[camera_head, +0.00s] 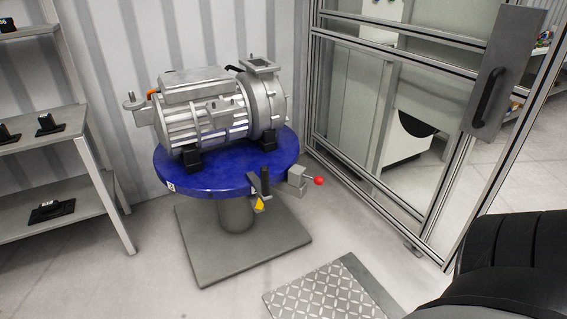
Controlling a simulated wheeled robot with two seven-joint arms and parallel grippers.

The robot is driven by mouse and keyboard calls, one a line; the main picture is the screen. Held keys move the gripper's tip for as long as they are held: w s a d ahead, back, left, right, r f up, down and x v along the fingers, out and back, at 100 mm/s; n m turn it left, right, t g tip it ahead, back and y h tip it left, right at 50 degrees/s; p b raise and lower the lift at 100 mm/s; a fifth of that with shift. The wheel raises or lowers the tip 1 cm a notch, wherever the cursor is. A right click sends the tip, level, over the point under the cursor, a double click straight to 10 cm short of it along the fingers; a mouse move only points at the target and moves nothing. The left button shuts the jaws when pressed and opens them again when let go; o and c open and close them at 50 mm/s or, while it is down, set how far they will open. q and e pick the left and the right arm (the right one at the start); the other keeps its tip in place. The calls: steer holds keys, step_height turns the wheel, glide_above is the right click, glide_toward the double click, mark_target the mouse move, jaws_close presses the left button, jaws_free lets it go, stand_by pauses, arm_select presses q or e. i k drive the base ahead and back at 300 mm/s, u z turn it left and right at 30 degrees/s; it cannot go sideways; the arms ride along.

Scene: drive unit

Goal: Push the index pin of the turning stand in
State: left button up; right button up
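The turning stand has a round blue top (226,178) on a grey column (235,212) and a square grey base plate (245,248). A silver drive unit (215,108) lies on the top on black supports. At the front right rim a small grey block (297,178) carries a short rod with a red ball knob (319,181) that sticks out to the right. Beside it is a dark bracket with an upright black handle (265,178) and a yellow piece (259,204) below. I cannot tell for certain which of these is the index pin. Neither gripper is in view.
A shelf rack (110,205) with small black parts stands at the left. A framed glass enclosure (385,150) with a dark door handle (487,97) stands close at the right. A metal tread plate (325,294) lies on the floor in front. The floor at front left is clear.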

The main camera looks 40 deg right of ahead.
mark_target(318, 180)
steer(key=z, duration=0.4)
steer(key=i, duration=0.85)
steer(key=z, duration=0.85)
steer(key=i, duration=0.55)
